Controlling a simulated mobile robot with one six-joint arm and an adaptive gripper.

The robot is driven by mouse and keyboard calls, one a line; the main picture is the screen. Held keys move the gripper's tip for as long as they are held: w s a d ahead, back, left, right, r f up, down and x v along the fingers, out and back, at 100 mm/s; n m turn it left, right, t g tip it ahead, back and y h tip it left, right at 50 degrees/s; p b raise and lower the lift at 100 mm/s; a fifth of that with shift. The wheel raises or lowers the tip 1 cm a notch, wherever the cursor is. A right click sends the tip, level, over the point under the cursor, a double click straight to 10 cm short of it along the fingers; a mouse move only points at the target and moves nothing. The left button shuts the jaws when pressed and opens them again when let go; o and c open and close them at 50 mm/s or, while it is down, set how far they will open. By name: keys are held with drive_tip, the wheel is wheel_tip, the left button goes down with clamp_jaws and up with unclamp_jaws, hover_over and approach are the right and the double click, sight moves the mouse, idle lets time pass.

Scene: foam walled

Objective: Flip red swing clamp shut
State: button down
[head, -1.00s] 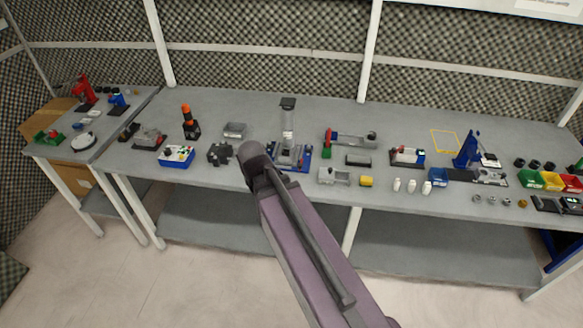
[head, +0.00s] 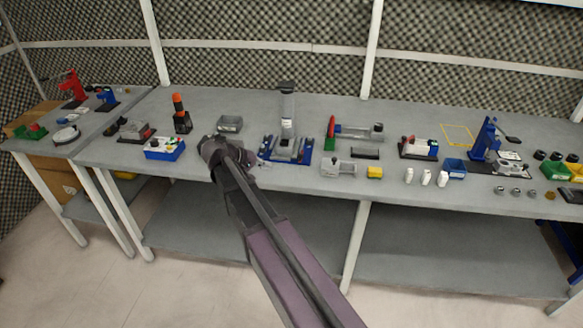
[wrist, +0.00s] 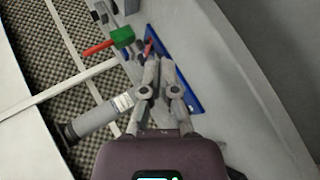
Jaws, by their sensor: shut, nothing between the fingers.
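A red upright lever on a green block (head: 330,137) stands beside a grey horizontal cylinder on the long bench. In the wrist view, the red bar and green block (wrist: 121,36) lie beyond my fingertips to the upper left. A smaller red piece (wrist: 148,47) shows by the blue base plate (wrist: 185,95). I cannot tell for certain which red part is the swing clamp. My gripper (wrist: 160,64) is shut and empty, its fingertips over the picture of the blue plate; contact is unclear. In the head view my wrist hides most of the gripper.
A grey tower (head: 287,112) rises from the blue base, right of my wrist. A blue box (head: 165,149) and an orange-topped black post (head: 181,115) stand to the left. A grey tray (head: 229,124) is behind my wrist. White bottles (head: 426,178) stand to the right.

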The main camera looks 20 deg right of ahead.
drive_tip(key=w+h+b, duration=0.1)
drive_tip(key=w+b, duration=0.1)
drive_tip(key=w+f+h+b, duration=0.1)
drive_tip(key=w+b, duration=0.1)
drive_tip(key=w, duration=0.1)
drive_tip(key=w+f+h+b, duration=0.1)
drive_tip(key=w+h+b, duration=0.1)
drive_tip(key=shift+w+a+f+b, duration=0.1)
drive_tip(key=shift+w+a+b, duration=0.15)
drive_tip(key=shift+b, duration=0.1)
drive_tip(key=shift+w+a+r+m+t+h+b, duration=0.2)
drive_tip(key=shift+w+r+m+t+h+b, duration=0.1)
drive_tip(key=shift+w+h+b, duration=0.25)
drive_tip(key=shift+d, duration=0.1)
drive_tip(key=d, duration=0.3)
drive_tip(key=d+f+b, duration=0.1)
drive_tip(key=d, duration=0.5)
drive_tip(key=shift+w+f, duration=0.2)
drive_tip(key=shift+f, duration=0.05)
drive_tip(key=shift+s+d+f+b, duration=0.15)
drive_tip(key=shift+s+d+b, duration=0.1)
drive_tip(key=shift+s+d, duration=0.3)
drive_tip(key=shift+s+d+f+b, duration=0.2)
drive_tip(key=shift+s+d, duration=0.15)
drive_tip(key=shift+d, duration=0.3)
drive_tip(key=shift+s+d, duration=0.45)
drive_tip(key=shift+d, duration=0.1)
